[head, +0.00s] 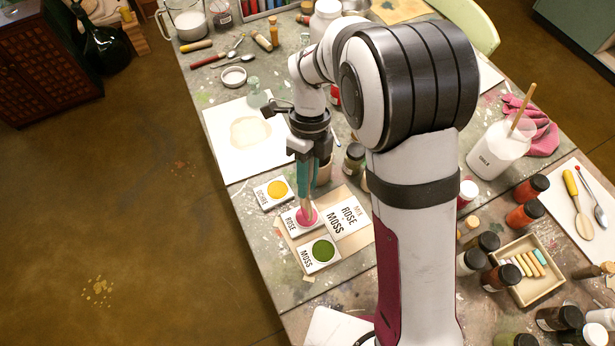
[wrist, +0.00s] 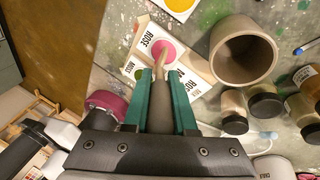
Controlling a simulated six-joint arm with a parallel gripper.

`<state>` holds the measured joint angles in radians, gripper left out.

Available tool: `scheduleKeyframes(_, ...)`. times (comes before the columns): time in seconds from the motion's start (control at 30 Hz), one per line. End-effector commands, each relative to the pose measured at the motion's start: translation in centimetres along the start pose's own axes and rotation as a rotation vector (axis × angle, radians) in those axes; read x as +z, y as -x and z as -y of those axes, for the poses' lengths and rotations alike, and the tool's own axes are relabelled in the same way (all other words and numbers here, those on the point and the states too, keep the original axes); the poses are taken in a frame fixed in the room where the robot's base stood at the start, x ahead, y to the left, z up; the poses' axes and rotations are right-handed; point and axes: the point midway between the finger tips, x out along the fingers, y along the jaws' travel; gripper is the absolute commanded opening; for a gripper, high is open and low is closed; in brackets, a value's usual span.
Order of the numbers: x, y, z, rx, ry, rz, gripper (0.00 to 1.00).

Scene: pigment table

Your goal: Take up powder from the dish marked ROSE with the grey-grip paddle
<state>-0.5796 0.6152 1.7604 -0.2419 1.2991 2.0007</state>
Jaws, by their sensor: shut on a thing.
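My gripper (head: 308,178), with green fingers, is shut on the grey-grip paddle, pointing down over the small dishes. In the wrist view the paddle's dark grey grip (wrist: 160,108) lies between the fingers (wrist: 160,78), and its pale wooden end reaches the pink powder. The ROSE dish (head: 290,222) is a white square with a round pink well; it also shows in the wrist view (wrist: 148,41). The paddle end appears over or in the well; whether it touches the powder I cannot tell. The MOSS dish (head: 308,265) holds green powder. The OCHRE dish (head: 264,197) holds yellow powder.
A card reading ROSE and MOSS (head: 347,216) lies right of the dishes. A beige cup (wrist: 243,50) stands close to the right of the paddle in the wrist view, with dark-lidded jars (wrist: 266,101) beside it. A white sheet (head: 222,128) lies behind.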

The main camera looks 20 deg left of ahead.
Motion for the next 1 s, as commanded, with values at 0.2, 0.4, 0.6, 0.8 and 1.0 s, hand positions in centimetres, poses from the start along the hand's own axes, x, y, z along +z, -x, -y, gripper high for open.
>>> scheduleKeyframes(0.2, 0.0, 0.2, 0.0, -0.001, 0.0, 0.0, 0.0)
scheduleKeyframes(0.4, -0.4, 2.2, -0.7, -0.002, 0.0, 0.001, 0.0)
scheduleKeyframes(0.6, -0.8, 4.3, -1.3, -0.001, 0.0, 0.001, 0.0)
scheduleKeyframes(0.8, -1.1, 6.2, -1.9, -0.001, 0.001, 0.001, 0.0)
scheduleKeyframes(1.0, -1.3, 6.6, -2.1, 0.0, 0.0, -0.001, 0.0)
